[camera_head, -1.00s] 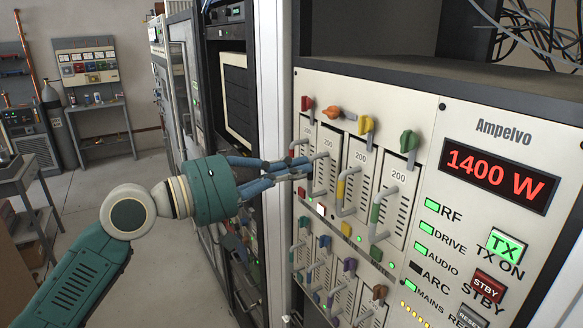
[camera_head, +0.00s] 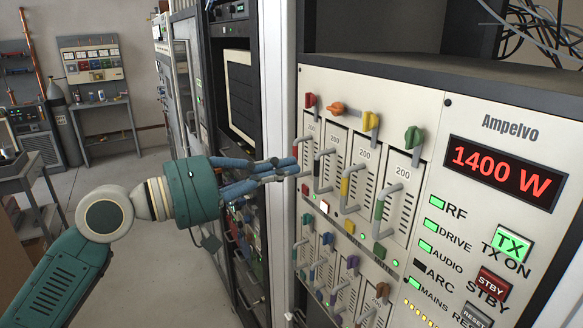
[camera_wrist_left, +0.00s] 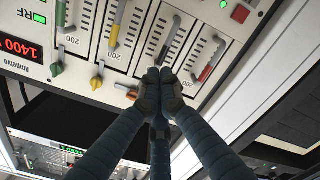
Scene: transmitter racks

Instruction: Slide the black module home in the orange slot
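The black module (camera_head: 337,161) sits in the orange slot, second from the left in the rack's upper row; its face looks about level with its neighbours. Its dark U-shaped handle (camera_head: 317,170) stands out in front, and shows in the wrist view (camera_wrist_left: 167,48). The orange latch (camera_head: 337,108) above it is turned sideways; it also shows in the wrist view (camera_wrist_left: 131,92). My left gripper (camera_head: 299,169) has its fingers together in front of the upper left modules, seemingly just clear of the black handle. In the wrist view its fingertips (camera_wrist_left: 160,76) overlap that slot. My right gripper is not in view.
Red-handled (camera_wrist_left: 211,61), yellow-handled (camera_head: 345,187) and green-handled (camera_head: 380,208) modules stand alongside, with upright latches above. A lower row of smaller modules (camera_head: 345,285) lies beneath. The display (camera_head: 503,173) reads 1400 W. Open floor (camera_head: 150,270) lies left of the racks.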

